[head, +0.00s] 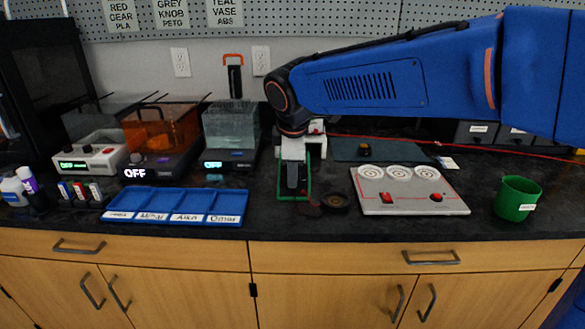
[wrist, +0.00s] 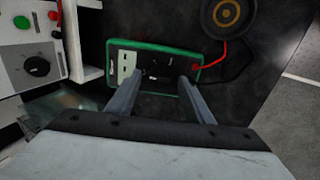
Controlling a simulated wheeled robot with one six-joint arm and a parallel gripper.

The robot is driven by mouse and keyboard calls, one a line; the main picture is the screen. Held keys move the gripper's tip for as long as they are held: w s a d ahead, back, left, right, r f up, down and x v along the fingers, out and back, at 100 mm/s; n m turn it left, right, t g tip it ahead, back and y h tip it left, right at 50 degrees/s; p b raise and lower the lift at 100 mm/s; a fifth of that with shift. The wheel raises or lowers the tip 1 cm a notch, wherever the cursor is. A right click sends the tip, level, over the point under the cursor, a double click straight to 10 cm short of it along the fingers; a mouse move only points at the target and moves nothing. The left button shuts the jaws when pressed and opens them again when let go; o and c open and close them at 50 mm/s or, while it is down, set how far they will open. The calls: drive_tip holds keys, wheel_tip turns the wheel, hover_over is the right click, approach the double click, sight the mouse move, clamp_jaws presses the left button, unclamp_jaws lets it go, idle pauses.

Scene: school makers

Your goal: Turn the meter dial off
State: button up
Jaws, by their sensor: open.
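The meter (wrist: 186,49) is a black device with a green edge, lying flat on the dark bench in the wrist view. A pale display shows at its left. Its dial (wrist: 153,72) appears as a dark area with a small light mark between my fingers; its setting is too small to read. My gripper (wrist: 159,79) is open over the meter, with one finger on each side of the dial area. I cannot tell whether the fingers touch it. In the head view my gripper (head: 292,190) points down in front of the meter's green edge (head: 280,182) and hides most of it.
A white panel with buttons and a black knob (wrist: 38,68) stands close left of the meter. A round black item with an orange ring (wrist: 227,14) and a red lead (wrist: 222,56) lie at its right. A blue tray (head: 170,194), grey board (head: 408,203) and green cup (head: 517,198) flank the area.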

drive_tip(key=shift+r, duration=0.1)
drive_tip(key=v, duration=1.7)
drive_tip(key=shift+s+d, duration=0.1)
drive_tip(key=s+d+f+m, duration=0.3)
drive_tip(key=d+f+m, duration=0.1)
drive_tip(key=d, duration=0.5)
drive_tip(key=s+d+f+m, duration=0.3)
drive_tip(key=d+f+m, duration=0.15)
drive_tip(key=d, duration=0.45)
drive_tip(key=s+d+f+m, duration=0.5)
drive_tip(key=s+d+f, duration=0.1)
drive_tip(key=s+f, duration=0.1)
drive_tip(key=s+d+f+m, duration=0.4)
drive_tip(key=s+d+f, duration=0.2)
drive_tip(key=f, duration=0.4)
drive_tip(key=shift+s+d+f+m, duration=0.15)
drive_tip(key=shift+s+m, duration=0.2)
drive_tip(key=shift+s, duration=0.1)
